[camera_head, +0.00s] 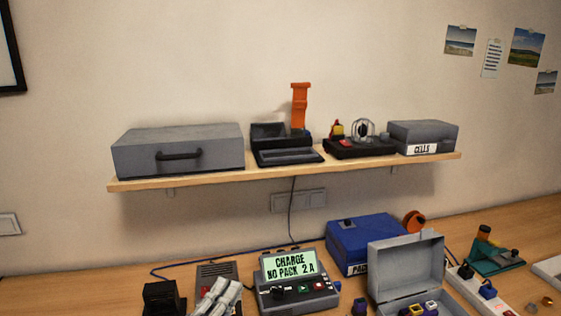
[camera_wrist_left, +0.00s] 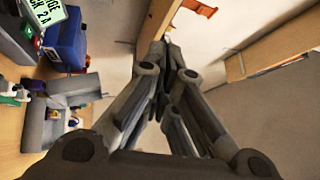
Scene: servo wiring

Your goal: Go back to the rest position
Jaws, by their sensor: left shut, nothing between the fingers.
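My left gripper (camera_head: 220,297) shows at the bottom of the head view, in front of the grey charger and cut off by the lower edge. In the left wrist view my left gripper (camera_wrist_left: 172,62) has its fingers together, with nothing between them. It is apart from the shelf. My right gripper is in neither view.
A charger (camera_head: 297,288) reads "CHARGE NO PACK 2 A". A blue case (camera_head: 362,243) and an open grey case (camera_head: 405,262) stand to its right. A wooden shelf (camera_head: 215,177) above carries a grey box (camera_head: 178,150) and a "CELLS" case (camera_head: 424,136).

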